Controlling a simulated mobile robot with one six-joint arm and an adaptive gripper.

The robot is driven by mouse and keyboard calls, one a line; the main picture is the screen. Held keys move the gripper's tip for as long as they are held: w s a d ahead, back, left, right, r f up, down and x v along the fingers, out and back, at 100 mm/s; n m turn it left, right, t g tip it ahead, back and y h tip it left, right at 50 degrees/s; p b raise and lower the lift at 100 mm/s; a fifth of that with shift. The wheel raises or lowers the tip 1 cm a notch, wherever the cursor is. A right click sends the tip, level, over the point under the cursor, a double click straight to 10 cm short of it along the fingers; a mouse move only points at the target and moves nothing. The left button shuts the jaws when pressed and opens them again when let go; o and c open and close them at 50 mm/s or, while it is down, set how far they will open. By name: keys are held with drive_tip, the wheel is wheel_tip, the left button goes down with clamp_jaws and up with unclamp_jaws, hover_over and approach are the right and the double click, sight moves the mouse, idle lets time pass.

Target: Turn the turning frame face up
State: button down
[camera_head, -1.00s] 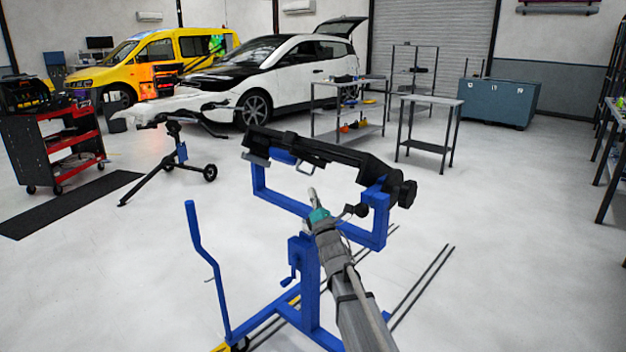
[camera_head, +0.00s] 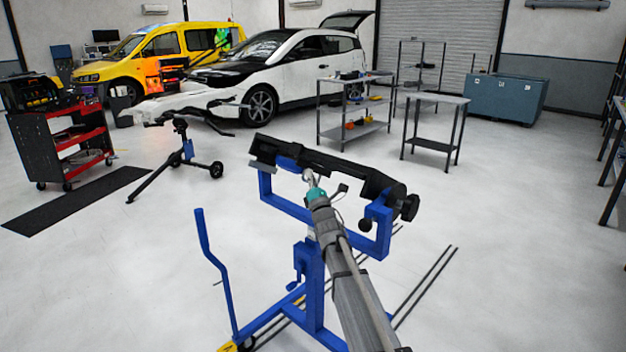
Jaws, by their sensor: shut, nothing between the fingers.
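The turning frame (camera_head: 268,200) is a blue stand with a U-shaped yoke. It carries a long black beam (camera_head: 350,176) with a dark round knob (camera_head: 410,208) at its right end. The beam lies across the yoke, its left end farther away. My gripper (camera_head: 309,176) is at the front of the beam, left of its middle, at the end of my grey arm. It is shut with nothing seen in it. I cannot tell whether its tip touches the beam. My arm hides part of the yoke and the post.
A blue lever (camera_head: 215,258) rises at the stand's left. A black tripod stand (camera_head: 186,150) on wheels is behind left, near a red tool cart (camera_head: 75,140). Grey shelves (camera_head: 355,128) and a small table (camera_head: 436,98) stand behind.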

drive_tip(key=shift+w+d+r+p, duration=0.3)
drive_tip(key=shift+r+p, duration=0.2)
drive_tip(key=shift+r, duration=0.2)
drive_tip(key=shift+w+d+r+p, duration=0.15)
drive_tip(key=shift+w+r+p, duration=0.1)
drive_tip(key=shift+r+p, duration=0.35)
